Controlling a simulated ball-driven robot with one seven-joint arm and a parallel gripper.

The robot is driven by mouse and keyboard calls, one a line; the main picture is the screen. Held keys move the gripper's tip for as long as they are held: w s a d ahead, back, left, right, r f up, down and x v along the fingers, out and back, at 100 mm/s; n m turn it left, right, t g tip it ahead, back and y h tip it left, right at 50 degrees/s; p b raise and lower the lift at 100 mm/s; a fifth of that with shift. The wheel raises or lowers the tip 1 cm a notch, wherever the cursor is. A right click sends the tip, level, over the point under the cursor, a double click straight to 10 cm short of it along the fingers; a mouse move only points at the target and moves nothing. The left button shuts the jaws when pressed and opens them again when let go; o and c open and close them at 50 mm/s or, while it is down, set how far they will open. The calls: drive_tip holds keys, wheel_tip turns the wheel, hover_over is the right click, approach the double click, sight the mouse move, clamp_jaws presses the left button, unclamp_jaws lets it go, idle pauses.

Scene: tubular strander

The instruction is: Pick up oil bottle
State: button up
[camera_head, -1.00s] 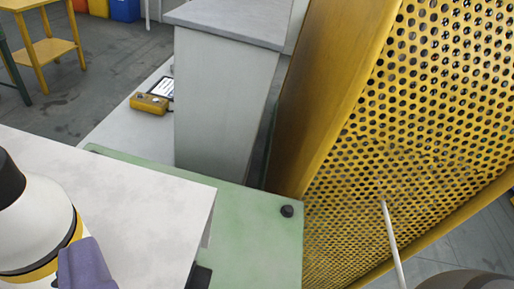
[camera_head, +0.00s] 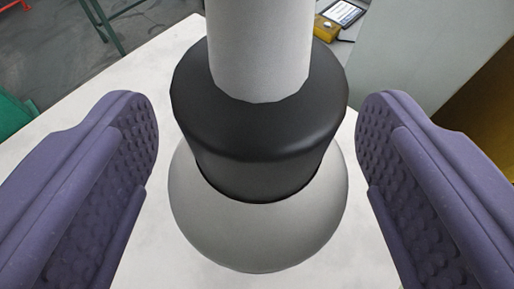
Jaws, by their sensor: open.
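The oil bottle (camera_head: 258,230) stands in the middle of the camera view on a white tabletop (camera_head: 60,135). It has a rounded pale shoulder, a wide black collar (camera_head: 260,135) and a light grey cylindrical spout (camera_head: 260,45) that runs out of the top of the picture. My gripper (camera_head: 258,150) is open, with one purple padded finger to the left of the bottle and one to the right. White tabletop shows between the bottle and each finger, so neither appears to touch it. The lower body of the bottle is hidden under its shoulder.
A grey cabinet (camera_head: 425,60) stands behind at the right, with a yellow panel (camera_head: 485,120) beside it. A yellow handheld device (camera_head: 335,30) lies behind the bottle. Green table legs (camera_head: 95,15) show at upper left. The tabletop around the bottle looks clear.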

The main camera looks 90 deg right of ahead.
sight(312, 154)
drive_tip(key=c, duration=1.1)
drive_tip(key=shift+c, duration=0.2)
drive_tip(key=shift+r, duration=0.6)
drive_tip(key=shift+s+a+r, duration=0.2)
drive_tip(key=shift+a+r, duration=0.1)
drive_tip(key=shift+r, duration=0.3)
drive_tip(key=shift+s+a+r, duration=0.15)
drive_tip(key=shift+a+r, duration=0.1)
drive_tip(key=shift+r, duration=0.35)
drive_tip(key=s+a+r+b, duration=0.1)
drive_tip(key=s+a, duration=0.7)
drive_tip(key=a, duration=0.4)
drive_tip(key=shift+s+r, duration=0.25)
drive_tip(key=shift+s, duration=0.1)
